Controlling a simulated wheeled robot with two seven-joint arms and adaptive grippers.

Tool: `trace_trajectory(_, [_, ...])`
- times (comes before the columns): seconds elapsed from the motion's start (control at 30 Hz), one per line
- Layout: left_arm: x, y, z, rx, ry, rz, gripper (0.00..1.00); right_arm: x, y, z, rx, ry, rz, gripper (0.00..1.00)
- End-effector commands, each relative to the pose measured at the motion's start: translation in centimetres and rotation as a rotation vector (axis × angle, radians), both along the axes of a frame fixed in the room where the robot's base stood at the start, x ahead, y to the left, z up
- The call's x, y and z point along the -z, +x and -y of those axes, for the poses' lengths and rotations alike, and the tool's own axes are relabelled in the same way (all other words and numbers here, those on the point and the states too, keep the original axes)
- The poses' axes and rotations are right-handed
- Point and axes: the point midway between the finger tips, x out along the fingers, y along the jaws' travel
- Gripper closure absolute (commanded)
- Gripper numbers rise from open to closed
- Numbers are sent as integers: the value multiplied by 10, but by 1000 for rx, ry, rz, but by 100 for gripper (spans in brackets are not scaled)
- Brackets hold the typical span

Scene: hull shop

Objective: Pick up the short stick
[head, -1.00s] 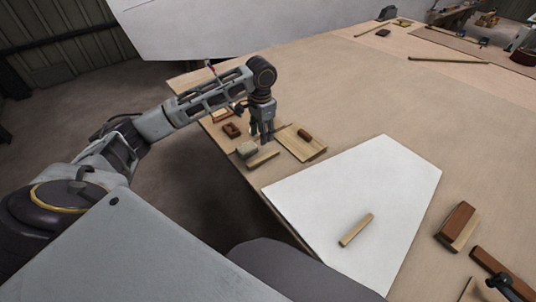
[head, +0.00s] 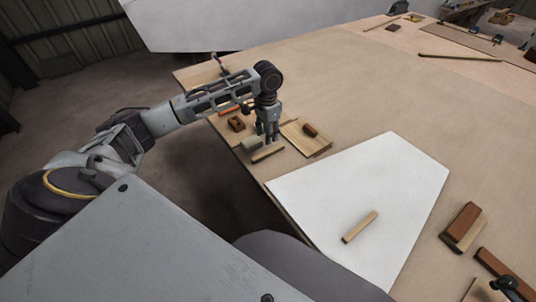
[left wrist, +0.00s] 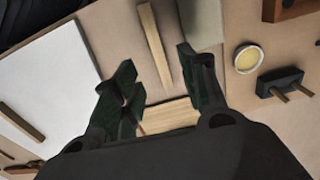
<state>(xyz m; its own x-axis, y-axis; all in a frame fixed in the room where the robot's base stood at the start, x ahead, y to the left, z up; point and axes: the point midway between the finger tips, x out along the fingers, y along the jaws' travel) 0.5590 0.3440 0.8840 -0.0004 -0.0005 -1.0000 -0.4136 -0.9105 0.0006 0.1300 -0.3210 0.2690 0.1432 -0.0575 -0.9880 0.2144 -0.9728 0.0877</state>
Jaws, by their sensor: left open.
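A pale wooden stick (head: 267,153) lies on the bench near its left edge. In the left wrist view this stick (left wrist: 155,45) shows between the open fingertips of my left gripper (left wrist: 157,66). In the head view my left gripper (head: 269,136) points down just behind the stick; I cannot tell how high it is above it. The gripper is empty. Another pale stick (head: 360,226) lies on the white panel (head: 350,180), and it also shows in the left wrist view (left wrist: 22,122). I cannot tell for sure which stick is the shorter.
A flat wooden board (head: 300,144) with a small brown block (head: 310,130) lies right of the gripper. A grey-green block (left wrist: 202,22), a round yellow tin (left wrist: 248,59) and a dark block with pegs (left wrist: 280,83) are close by. A brown block (head: 462,225) lies right of the panel.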

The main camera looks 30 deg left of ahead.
Motion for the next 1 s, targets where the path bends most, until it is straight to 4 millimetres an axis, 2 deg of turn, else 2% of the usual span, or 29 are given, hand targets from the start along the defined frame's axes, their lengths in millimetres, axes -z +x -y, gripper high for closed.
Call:
trace_trajectory(0.1, [17,0,0,1,1,0,57,1,3,-2,0,2,4,61])
trace_trajectory(0.3, [37,0,0,1,0,-1,57,0,10,-6,0,7,11,61])
trace_trajectory(0.8, [43,0,0,1,0,0,57,0,10,-9,2,9,11,61])
trace_trajectory(1.0, [57,-1,2,1,0,-1,57,2,9,-8,3,8,6,61])
